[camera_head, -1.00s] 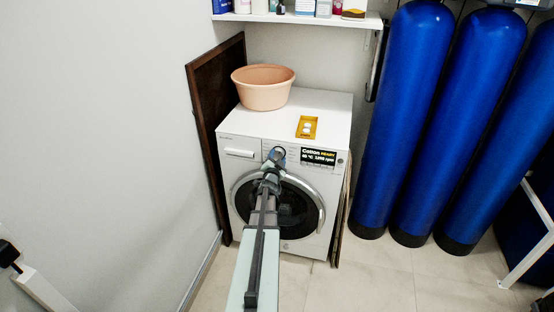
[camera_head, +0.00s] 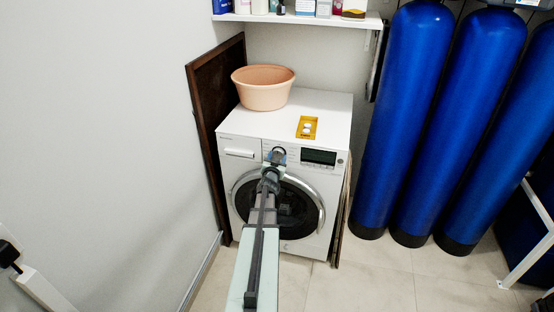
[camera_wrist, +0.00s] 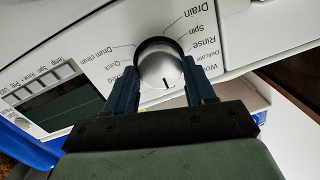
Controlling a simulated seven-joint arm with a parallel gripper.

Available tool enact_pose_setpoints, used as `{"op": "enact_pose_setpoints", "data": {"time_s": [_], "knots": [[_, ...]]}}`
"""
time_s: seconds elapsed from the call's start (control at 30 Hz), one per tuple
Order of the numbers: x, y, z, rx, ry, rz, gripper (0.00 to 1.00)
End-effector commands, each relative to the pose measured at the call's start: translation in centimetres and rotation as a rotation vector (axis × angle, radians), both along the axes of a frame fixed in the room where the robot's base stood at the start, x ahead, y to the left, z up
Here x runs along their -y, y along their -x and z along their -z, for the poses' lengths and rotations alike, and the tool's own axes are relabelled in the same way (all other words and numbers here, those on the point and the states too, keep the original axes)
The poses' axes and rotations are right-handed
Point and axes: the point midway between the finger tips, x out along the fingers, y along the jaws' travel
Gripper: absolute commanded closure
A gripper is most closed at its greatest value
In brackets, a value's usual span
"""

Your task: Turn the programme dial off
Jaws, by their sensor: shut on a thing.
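The washing machine (camera_head: 325,185) is white and stands against the back wall. Its programme dial (camera_wrist: 160,65) is a round silver knob in a dark ring, with programme names such as Drain, Spin and Rinse around it. The dial's line mark points down toward my gripper in the wrist view. My gripper (camera_wrist: 156,85) is shut on the dial, one blue finger on each side. In the head view my gripper (camera_head: 271,170) hides part of the dial. The display (camera_head: 318,157) is dark; it also shows dark in the wrist view (camera_wrist: 62,105).
A peach basin (camera_head: 263,95) and a yellow tray (camera_head: 307,127) with white pieces stand on the machine. A brown board (camera_head: 205,120) leans at its left. Tall blue vessels (camera_head: 405,110) stand to the right. A shelf (camera_head: 295,18) hangs above. Floor in front is clear.

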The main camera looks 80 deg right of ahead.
Motion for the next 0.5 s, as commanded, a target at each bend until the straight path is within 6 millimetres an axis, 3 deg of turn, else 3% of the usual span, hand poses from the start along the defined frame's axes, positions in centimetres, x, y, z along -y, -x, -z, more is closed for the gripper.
{"op": "enact_pose_setpoints", "data": {"time_s": [0.37,0.4,0.5], "knots": [[0.01,-0.03,-0.02,-0.006,0.001,0.0,0.76],[0.01,-0.03,-0.02,-0.006,0.001,0.0,0.45],[0.0,-0.02,-0.01,-0.006,0.001,0.0,0.35]]}}
